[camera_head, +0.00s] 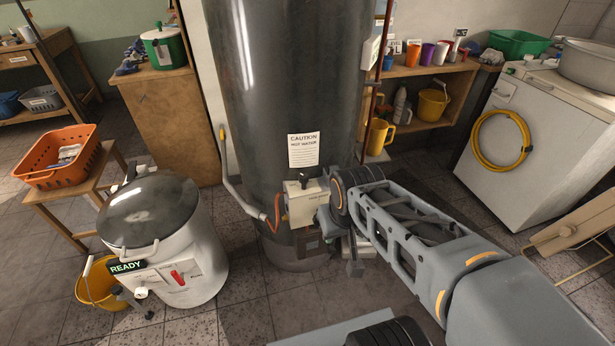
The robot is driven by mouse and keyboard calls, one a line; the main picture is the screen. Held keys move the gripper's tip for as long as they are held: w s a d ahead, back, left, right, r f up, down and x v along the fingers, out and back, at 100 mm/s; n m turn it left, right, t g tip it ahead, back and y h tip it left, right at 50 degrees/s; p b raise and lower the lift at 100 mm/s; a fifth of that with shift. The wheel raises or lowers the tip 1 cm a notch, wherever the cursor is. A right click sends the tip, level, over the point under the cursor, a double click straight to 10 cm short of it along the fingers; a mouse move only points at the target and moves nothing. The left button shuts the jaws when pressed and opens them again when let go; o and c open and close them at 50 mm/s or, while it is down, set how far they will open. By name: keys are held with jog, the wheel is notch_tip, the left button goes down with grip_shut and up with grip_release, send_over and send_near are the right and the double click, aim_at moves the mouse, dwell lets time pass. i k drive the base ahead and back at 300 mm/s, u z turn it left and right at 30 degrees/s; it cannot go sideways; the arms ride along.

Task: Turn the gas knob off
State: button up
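A tall dark grey water heater (290,90) stands in the middle, with a "CAUTION HOT WATER" label (304,150). A cream control box (305,207) sits low on its front, with a small black knob (304,180) on top, which looks like the gas knob. Its exact setting is too small to read. My arm reaches in from the lower right, and my gripper (354,258) is low, just right of and below the box. The arm's wrist hides the box's right side. The fingers are dark and partly hidden, so their opening is unclear. I see no grip on the knob.
A white washtub boiler (165,235) with a red switch (180,277) and "READY" sign stands left. A yellow bucket (100,283) is beside it. Tiled floor (300,301) in front is mostly clear.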

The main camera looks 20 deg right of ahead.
aim_at(302, 178)
jog(key=z, duration=2.5)
jog(key=k, duration=0.65)
jog(key=u, duration=2.8)
